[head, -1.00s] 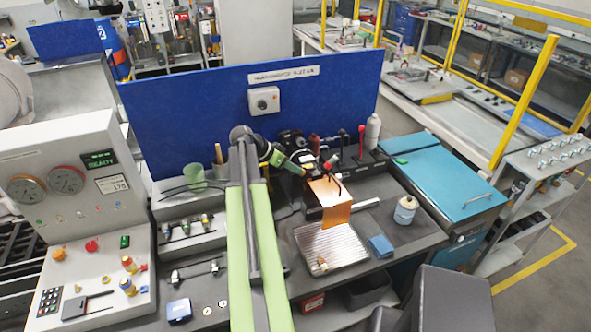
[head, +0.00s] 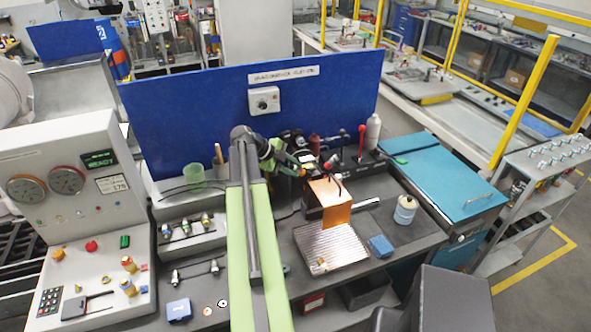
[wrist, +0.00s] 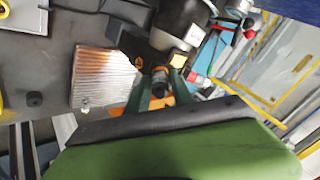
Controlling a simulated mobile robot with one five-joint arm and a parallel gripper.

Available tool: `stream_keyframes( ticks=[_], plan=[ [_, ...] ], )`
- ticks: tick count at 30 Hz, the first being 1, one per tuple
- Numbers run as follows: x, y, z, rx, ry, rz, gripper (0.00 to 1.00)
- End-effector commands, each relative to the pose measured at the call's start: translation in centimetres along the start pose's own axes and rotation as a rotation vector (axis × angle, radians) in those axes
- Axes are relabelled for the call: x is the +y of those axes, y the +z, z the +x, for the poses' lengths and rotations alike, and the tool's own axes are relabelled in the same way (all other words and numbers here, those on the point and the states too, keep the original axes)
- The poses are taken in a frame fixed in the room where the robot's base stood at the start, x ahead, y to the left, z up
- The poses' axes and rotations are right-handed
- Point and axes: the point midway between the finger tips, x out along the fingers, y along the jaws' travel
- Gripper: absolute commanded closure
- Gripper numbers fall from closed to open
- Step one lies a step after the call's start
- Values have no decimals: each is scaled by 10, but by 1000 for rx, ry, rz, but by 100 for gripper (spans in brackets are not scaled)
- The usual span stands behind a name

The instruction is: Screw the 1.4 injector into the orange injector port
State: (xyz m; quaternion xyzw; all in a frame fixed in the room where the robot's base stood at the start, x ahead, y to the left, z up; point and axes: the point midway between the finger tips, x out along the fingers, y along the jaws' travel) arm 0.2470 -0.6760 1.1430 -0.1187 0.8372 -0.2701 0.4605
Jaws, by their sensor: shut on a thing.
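My gripper (wrist: 160,88) shows in the wrist view as two green fingers, shut on a small dark part with an orange ring (wrist: 158,71) at its tip. I take this part to be the injector; no 1.4 marking is readable. In the head view my gripper (head: 297,165) is at the back of the bench, beside a dark fixture behind an orange see-through shield (head: 330,203). The orange port cannot be told apart from the held part, so I cannot tell whether the injector is seated.
A ribbed metal tray (head: 330,250) lies in front of the shield. Injectors rest on a rack (head: 193,238) at left, next to a gauge console (head: 70,190). A blue panel (head: 200,110) closes the back.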

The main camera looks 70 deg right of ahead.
Motion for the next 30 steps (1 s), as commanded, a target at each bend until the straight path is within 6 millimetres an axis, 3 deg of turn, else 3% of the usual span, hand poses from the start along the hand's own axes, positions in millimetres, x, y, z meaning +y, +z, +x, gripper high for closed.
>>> stream_keyframes(
  ticks=[3,12,21,29,30],
  plan=[
    [0,0,0,1,1,110,100],
    [0,0,0,0,1,143,100],
    [0,0,1,0,0,586,100],
    [-1,0,1,0,0,622,100],
    [-1,0,1,0,0,621,69]
  ],
)
